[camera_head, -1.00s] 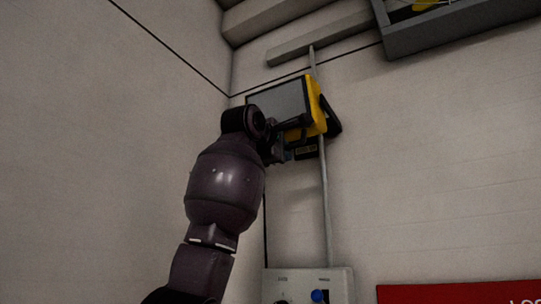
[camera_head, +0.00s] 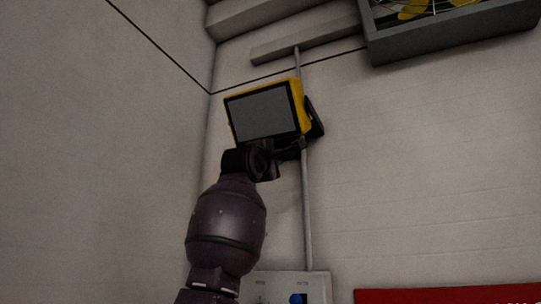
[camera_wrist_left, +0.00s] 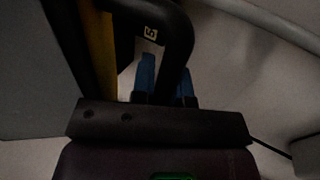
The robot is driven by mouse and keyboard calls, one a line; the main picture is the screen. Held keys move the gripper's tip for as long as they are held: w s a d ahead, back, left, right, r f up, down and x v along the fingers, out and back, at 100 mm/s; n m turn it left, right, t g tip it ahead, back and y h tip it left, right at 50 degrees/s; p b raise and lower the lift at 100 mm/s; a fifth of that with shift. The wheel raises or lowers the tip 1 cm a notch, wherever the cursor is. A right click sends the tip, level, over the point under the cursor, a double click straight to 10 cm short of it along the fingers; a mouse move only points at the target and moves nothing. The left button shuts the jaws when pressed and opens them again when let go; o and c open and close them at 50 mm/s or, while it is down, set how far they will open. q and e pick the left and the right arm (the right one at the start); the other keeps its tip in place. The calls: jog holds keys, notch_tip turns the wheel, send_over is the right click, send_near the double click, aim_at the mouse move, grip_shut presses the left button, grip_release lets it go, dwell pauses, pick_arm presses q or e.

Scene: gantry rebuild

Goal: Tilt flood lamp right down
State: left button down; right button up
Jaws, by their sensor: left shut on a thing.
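The flood lamp (camera_head: 265,112) is mounted high on the wall pole, with a yellow housing and a grey front face in a dark frame. Its face points out and downward, and most of it shows. A black bracket (camera_head: 316,118) is behind its right side. My left gripper (camera_head: 290,150) is at the lamp's lower right. In the left wrist view, the blue fingertips (camera_wrist_left: 166,80) are shut on the lamp's black tubular bracket (camera_wrist_left: 180,48), beside the yellow housing (camera_wrist_left: 99,50). The exact contact is dark and partly hidden. My right gripper is in neither view.
A grey pole (camera_head: 307,210) runs down the wall to a control box (camera_head: 316,284) with a blue knob. A grey fan housing (camera_head: 450,42) hangs at upper right. A red panel (camera_head: 450,296) is at lower right. The wall right of the pole is clear.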

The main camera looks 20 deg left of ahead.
pick_arm(q)
jog(key=shift+w+r+t, duration=0.1)
jog(key=shift+w+t, duration=0.2)
dwell(0.4)
jog(key=c, duration=1.1)
grip_release()
jog(key=shift+w, duration=0.1)
jog(key=b+v, duration=0.4)
jog(key=v, duration=0.6)
jog(key=shift+s, duration=0.35)
